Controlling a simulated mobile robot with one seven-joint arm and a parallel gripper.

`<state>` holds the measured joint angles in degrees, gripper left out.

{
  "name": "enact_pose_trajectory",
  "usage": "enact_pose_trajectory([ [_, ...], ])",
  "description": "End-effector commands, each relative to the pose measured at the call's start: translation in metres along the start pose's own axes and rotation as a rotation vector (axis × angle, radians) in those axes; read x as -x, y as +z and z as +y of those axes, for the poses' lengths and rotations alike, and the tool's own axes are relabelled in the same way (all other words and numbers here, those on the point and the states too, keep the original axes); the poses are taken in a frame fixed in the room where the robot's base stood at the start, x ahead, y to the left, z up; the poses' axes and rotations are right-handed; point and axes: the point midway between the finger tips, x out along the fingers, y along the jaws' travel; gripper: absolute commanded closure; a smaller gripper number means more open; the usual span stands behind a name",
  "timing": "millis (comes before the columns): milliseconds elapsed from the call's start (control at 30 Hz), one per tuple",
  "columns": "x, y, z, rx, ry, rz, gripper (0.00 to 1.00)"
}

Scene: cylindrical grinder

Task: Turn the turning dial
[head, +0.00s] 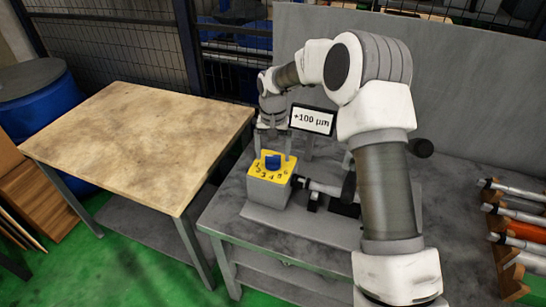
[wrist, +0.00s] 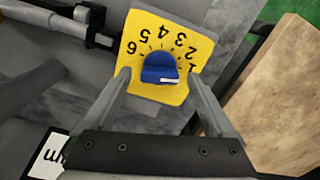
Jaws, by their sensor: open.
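The turning dial is a blue knob (head: 272,162) on a yellow plate with numbers 1 to 6, on top of a grey box (head: 266,191). In the wrist view the knob (wrist: 158,68) has a white mark on its near edge, towards the lower right, on the side of the 1. My gripper (head: 272,140) is open above the dial, pointing down. In the wrist view my gripper (wrist: 159,79) has one finger on each side of the knob, with gaps on both sides. I cannot tell exactly how high the fingertips are above the plate.
A display (head: 313,120) reading "+100 µm" stands behind the dial. A dark-handled metal part (head: 325,190) lies right of the box on the grey bench (head: 232,213). A wooden-topped table (head: 140,140) stands to the left. Several cylindrical parts (head: 515,215) sit in a rack at far right.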

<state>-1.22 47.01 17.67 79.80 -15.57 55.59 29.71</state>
Motion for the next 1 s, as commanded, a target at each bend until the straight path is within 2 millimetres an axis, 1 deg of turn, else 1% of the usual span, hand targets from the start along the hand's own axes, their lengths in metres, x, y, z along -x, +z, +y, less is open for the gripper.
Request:
enact_pose_trajectory([
  [33,-0.006,0.0,0.0,0.0,0.001,-0.002,0.1],
  [100,-0.013,0.0,0.0,0.001,0.001,-0.002,0.1],
  [200,-0.018,0.0,0.0,0.0,0.0,0.0,0.1],
  [500,-0.02,0.0,0.0,0.0,0.0,0.0,0.1],
  [567,-0.02,0.0,0.0,0.0,0.0,0.0,0.21],
  [600,-0.02,0.0,0.0,0.0,0.0,0.0,0.28],
  [667,-0.02,0.0,0.0,0.0,0.0,0.0,0.39],
  [800,-0.02,0.0,0.0,0.0,0.0,0.0,0.64],
  [867,-0.02,0.0,0.0,0.0,0.0,0.0,0.75],
  [900,-0.02,0.0,0.0,0.0,0.0,0.0,0.82],
  [967,-0.02,0.0,0.0,0.0,0.001,0.0,0.93],
  [1000,-0.02,0.0,0.0,0.0,0.0,0.001,0.93],
])
